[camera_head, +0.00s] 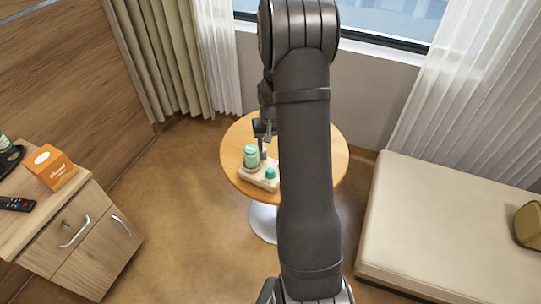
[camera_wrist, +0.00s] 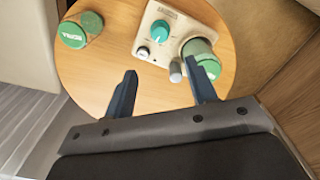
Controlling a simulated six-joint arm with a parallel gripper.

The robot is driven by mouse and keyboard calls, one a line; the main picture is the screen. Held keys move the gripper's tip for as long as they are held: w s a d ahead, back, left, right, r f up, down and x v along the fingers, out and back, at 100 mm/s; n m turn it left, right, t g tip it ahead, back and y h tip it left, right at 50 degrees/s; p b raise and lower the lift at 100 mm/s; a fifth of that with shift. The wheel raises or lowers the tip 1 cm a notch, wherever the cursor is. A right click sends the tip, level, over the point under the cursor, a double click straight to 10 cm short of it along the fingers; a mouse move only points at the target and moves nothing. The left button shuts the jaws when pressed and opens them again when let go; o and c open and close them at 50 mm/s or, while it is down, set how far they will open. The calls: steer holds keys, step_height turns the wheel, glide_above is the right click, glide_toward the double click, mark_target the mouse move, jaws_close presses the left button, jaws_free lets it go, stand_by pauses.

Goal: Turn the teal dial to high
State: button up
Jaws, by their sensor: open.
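The teal dial (camera_wrist: 160,31) sits on a pale beige panel (camera_wrist: 183,16) on the round wooden table (camera_wrist: 110,70). In the head view the dial (camera_head: 270,173) shows small on the panel's right part. Its setting is too small to read. My gripper (camera_wrist: 164,84) is open and empty, its two blue-grey fingers pointing towards the panel, apart from the dial. In the head view my gripper (camera_head: 263,150) is above the panel, up and left of the dial, and my arm hides the table's right part.
A green-topped cylinder (camera_wrist: 205,60) and a small grey cylinder (camera_wrist: 175,71) stand at the panel's right side in the wrist view. A green-lidded container (camera_wrist: 73,35) is at left. A cabinet (camera_head: 60,235) with an orange box (camera_head: 50,167) and a couch (camera_head: 450,225) flank the table.

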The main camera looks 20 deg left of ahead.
step_height(320, 180, up, 4)
steer(key=shift+f, duration=0.1)
stand_by(0.4)
step_height(320, 180, down, 17)
steer(key=n, duration=0.6)
steer(key=shift+f, duration=0.2)
stand_by(0.3)
steer(key=c, duration=1)
